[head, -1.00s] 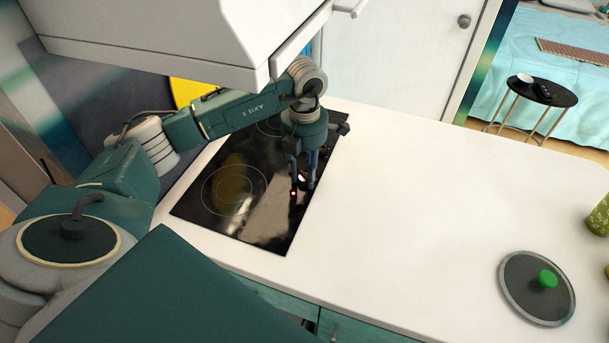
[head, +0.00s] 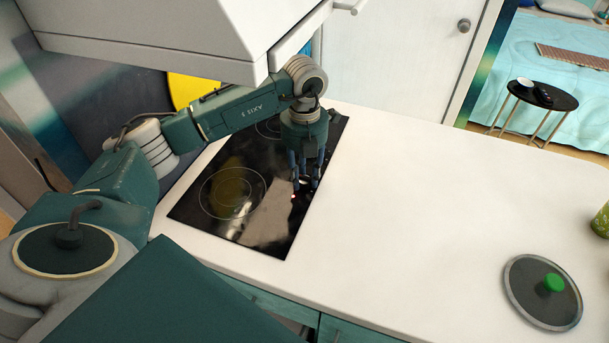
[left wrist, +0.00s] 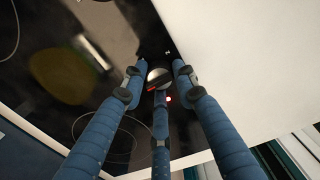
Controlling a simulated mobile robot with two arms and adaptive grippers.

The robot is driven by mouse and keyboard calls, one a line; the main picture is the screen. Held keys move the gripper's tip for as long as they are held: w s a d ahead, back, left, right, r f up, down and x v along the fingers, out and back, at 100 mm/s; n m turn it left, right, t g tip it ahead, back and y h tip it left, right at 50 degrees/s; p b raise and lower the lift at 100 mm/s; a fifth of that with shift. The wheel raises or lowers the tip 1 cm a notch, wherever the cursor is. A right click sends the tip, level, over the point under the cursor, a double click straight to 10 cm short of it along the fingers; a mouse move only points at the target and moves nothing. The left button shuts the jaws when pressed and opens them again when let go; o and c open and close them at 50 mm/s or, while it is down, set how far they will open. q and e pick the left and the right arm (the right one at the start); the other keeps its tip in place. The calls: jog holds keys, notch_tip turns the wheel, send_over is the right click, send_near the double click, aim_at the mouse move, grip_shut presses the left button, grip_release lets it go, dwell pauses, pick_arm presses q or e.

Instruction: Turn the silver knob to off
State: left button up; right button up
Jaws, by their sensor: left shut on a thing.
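The silver knob (left wrist: 159,76) is round and stands on the black glass cooktop (head: 262,212), near its right edge. A dark-and-red line shows across its top. My left gripper (left wrist: 158,84) points down over the cooktop and is shut on the knob, with three blue fingers around it. In the head view this gripper (head: 304,184) covers most of the knob. A small red light (left wrist: 168,99) glows on the glass beside the knob; it also shows in the head view (head: 293,197). My right gripper is not in view.
The white counter (head: 420,210) is clear to the right of the cooktop. A glass lid with a green knob (head: 525,300) lies at its near right. A white range hood (head: 170,35) hangs above my left arm. A green patterned item (head: 602,220) stands at the right edge.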

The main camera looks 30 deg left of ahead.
aim_at(304, 177)
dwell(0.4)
pick_arm(q)
jog(key=o, duration=1.2)
jog(key=shift+c, duration=0.2)
notch_tip(304, 177, up, 8)
jog(key=shift+f, duration=0.25)
jog(key=shift+s+f, duration=0.1)
